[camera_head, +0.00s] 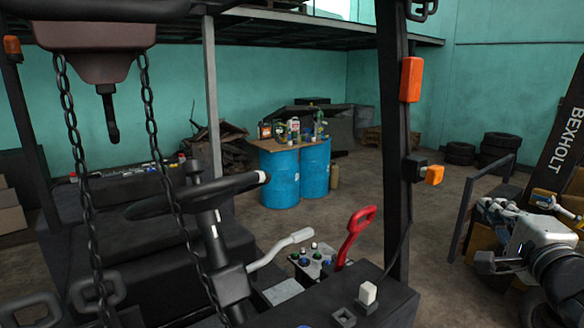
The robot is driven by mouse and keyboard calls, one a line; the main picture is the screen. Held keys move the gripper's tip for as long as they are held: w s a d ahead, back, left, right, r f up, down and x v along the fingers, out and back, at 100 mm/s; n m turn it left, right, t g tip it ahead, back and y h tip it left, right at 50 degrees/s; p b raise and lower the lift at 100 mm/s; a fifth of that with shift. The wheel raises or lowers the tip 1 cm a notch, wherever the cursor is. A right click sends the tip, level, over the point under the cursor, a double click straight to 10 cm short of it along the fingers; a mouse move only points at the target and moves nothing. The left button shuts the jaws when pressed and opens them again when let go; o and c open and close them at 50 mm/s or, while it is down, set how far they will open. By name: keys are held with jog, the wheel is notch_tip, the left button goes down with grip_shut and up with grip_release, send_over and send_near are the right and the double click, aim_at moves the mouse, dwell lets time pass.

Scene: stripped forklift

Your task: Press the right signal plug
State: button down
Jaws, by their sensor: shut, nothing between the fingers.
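A white plug-like piece (368,293) stands upright in a square base on the dark panel (300,312) at bottom centre-right. Left of it on the same panel is a small square socket (344,318) that looks empty. I cannot tell for certain which piece is the right signal plug. An orange signal lamp (434,175) sits on a black bracket on the dark post, with a dark cable running down from it. My gripper (484,263) is at the right edge, shut and empty, to the right of the panel and apart from it.
The dark post (396,130) rises between panel and gripper. A red lever (355,235), a white-handled lever (282,248) and the steering wheel (195,195) stand left of the plug. Chains hang at the left. Blue barrels (280,178) stand behind on open floor.

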send_near(441, 176)
jog(key=w+d, duration=0.1)
jog(key=d, duration=0.4)
jog(key=w, duration=0.1)
jog(key=w+a, duration=0.1)
jog(key=w, duration=0.1)
jog(key=w+b, duration=0.1)
jog(key=shift+w+a, duration=0.25)
jog(key=shift+a, duration=0.15)
jog(key=shift+r, duration=0.1)
jog(key=shift+w+a+p, duration=0.3)
jog(key=shift+w+a, duration=0.4)
jog(key=shift+w, duration=0.2)
